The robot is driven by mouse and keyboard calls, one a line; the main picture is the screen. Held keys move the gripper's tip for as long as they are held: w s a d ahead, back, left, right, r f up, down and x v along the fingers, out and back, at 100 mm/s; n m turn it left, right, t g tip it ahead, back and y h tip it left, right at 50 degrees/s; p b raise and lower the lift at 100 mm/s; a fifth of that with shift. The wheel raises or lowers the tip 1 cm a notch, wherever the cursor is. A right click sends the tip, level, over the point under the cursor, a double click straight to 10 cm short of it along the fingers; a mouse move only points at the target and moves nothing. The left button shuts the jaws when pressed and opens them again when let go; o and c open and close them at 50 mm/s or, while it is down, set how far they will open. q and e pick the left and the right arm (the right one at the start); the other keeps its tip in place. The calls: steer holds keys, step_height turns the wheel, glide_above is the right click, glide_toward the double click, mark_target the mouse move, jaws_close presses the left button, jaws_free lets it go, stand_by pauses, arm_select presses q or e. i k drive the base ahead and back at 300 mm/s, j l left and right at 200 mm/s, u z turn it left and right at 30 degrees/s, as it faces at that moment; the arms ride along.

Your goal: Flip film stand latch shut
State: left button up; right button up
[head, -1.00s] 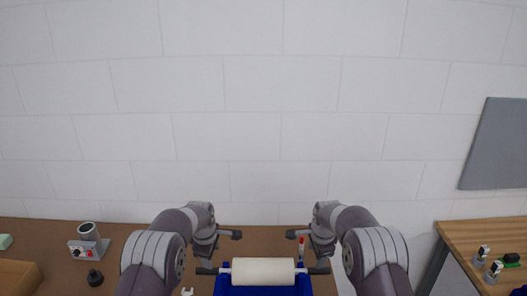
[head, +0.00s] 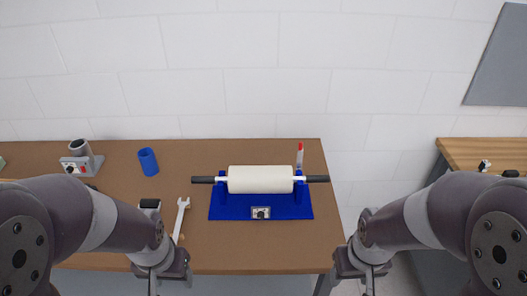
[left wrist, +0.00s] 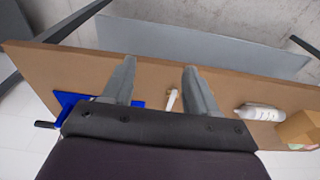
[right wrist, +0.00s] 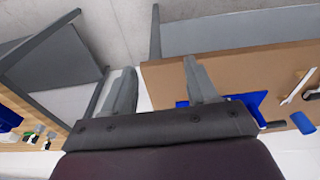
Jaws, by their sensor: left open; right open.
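The blue film stand (head: 232,207) stands on the brown table with a white film roll (head: 260,179) lying across it on a bar with dark ends. A small grey latch plate with a dark knob (head: 261,213) sits on the stand's front face; its exact position is too small to tell. My left gripper (left wrist: 158,80) is open and empty, left of the stand near the table's front edge. My right gripper (right wrist: 160,78) is open and empty, right of the stand by the table's right end. In the head view the fingers of both are mostly cut off at the bottom.
A white wrench (head: 181,216) lies left of the stand. A blue cylinder (head: 148,162) and a grey device with a red button (head: 81,160) stand further left. A red-capped marker (head: 300,156) is behind the stand. A second wooden table (head: 480,152) stands at right.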

mark_target(299, 157)
steer(key=k, duration=0.65)
steer(key=u, duration=1.5)
steer(key=l, duration=1.95)
steer(key=i+l, duration=0.15)
steer(key=l, duration=1.75)
